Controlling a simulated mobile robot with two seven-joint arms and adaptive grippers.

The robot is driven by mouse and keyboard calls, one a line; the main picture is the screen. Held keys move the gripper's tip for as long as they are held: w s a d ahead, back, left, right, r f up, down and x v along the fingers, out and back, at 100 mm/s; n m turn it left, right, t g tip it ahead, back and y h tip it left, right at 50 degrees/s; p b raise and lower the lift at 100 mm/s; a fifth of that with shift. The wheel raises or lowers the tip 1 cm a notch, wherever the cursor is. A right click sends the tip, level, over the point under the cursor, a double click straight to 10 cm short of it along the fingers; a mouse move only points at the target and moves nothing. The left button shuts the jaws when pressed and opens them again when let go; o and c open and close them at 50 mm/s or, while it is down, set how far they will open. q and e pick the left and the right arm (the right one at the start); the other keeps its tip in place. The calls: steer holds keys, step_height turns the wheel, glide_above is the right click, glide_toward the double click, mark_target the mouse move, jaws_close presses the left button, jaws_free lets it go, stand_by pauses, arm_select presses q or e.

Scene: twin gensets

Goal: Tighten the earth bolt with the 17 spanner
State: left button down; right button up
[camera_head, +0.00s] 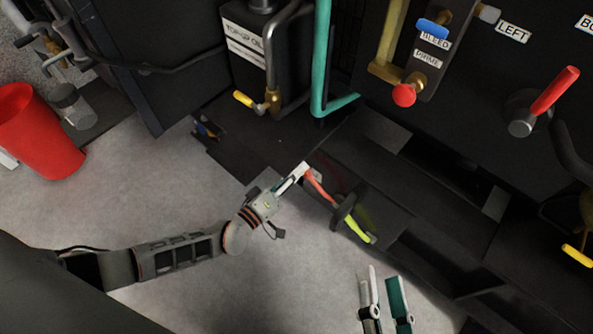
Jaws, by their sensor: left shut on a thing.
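My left gripper (303,172) is shut on the upper end of a slim red-orange bar (320,187), which looks like the spanner's handle. No size mark is readable on it. The bar slants down to the right towards a dark rounded piece (343,207) by the genset base. A yellow-green striped cable (360,230), apparently the earth lead, runs on below that piece. I cannot make out the bolt head or whether the spanner is around it. My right gripper (384,277) is at the bottom, its two fingers apart with nothing between them, away from the cable.
The dark genset frame (450,200) fills the right side. A red lever (554,91), a red knob (403,95) and a teal pipe (322,60) stand above. A yellow-handled valve (243,98) is at upper middle. A red bin (38,130) stands left. Grey floor (150,190) is open.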

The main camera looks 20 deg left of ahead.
arm_select(q)
steer(key=shift+s+f, duration=0.15)
steer(key=shift+s, duration=0.05)
steer(key=shift+s+a, duration=0.3)
steer(key=shift+s, duration=0.3)
step_height(320, 180, down, 15)
steer(key=n+b, duration=0.6)
steer(key=n, duration=0.5)
steer(key=shift+a+n, duration=0.25)
steer(key=shift+n, duration=0.15)
arm_select(e)
steer(key=s+f+g, duration=0.2)
steer(key=s+f, duration=0.1)
steer(key=f, duration=0.7)
steer(key=shift+s+m+h, duration=0.25)
steer(key=shift+m+h, duration=0.05)
steer(key=shift+m, duration=0.1)
arm_select(q)
steer(key=shift+w, duration=0.25)
arm_select(e)
steer(key=shift+f, duration=0.1)
arm_select(q)
steer(key=shift+x, duration=0.9)
